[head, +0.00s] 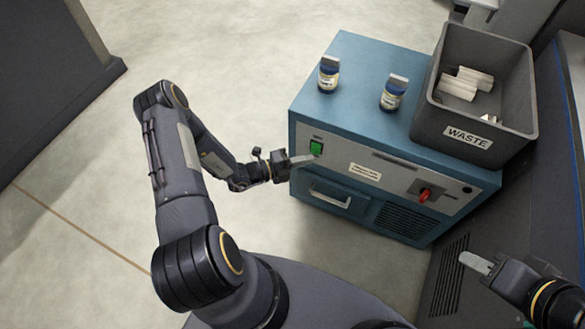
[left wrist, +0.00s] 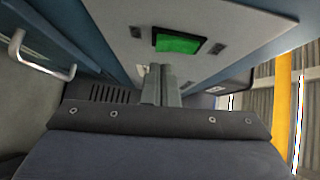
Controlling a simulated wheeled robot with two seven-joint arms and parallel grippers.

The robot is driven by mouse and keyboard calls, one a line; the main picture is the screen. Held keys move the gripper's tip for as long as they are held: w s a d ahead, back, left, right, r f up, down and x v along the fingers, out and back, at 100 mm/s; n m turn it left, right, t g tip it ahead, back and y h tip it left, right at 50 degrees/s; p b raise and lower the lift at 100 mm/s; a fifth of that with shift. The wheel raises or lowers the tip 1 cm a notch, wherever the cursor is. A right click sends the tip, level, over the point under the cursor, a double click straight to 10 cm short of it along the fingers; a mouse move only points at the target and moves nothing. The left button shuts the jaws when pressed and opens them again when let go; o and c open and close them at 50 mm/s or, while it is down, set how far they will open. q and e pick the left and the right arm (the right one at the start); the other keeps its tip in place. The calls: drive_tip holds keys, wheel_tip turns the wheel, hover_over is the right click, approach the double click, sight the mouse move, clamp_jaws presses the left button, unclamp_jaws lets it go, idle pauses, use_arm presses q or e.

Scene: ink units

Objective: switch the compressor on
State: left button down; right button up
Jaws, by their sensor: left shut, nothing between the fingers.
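The compressor (head: 340,120) is a low blue cabinet with a pale front panel. A green switch (head: 316,147) is on the upper left of that panel; in the left wrist view the switch (left wrist: 178,43) sits in a black frame just beyond my fingertips. My left gripper (head: 308,158) is shut and empty, its tips close to the panel just below the switch. The left wrist view shows its fingers (left wrist: 160,80) together; I cannot tell whether they touch the panel. A red handle (head: 425,195) is on the panel's right. My right gripper (head: 474,262) is at lower right, away from the cabinet; its opening is unclear.
Two small jars, one at left (head: 328,74) and one at right (head: 393,93), stand on the cabinet top. A grey waste bin (head: 470,125) with white pieces inside stands at its right. A drawer handle (head: 329,198) sticks out below the switch. The floor at left is clear.

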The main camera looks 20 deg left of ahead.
use_arm(q)
drive_tip(key=shift+w+f, duration=0.1)
drive_tip(key=shift+w, duration=0.65)
use_arm(e)
drive_tip(key=shift+f, duration=0.2)
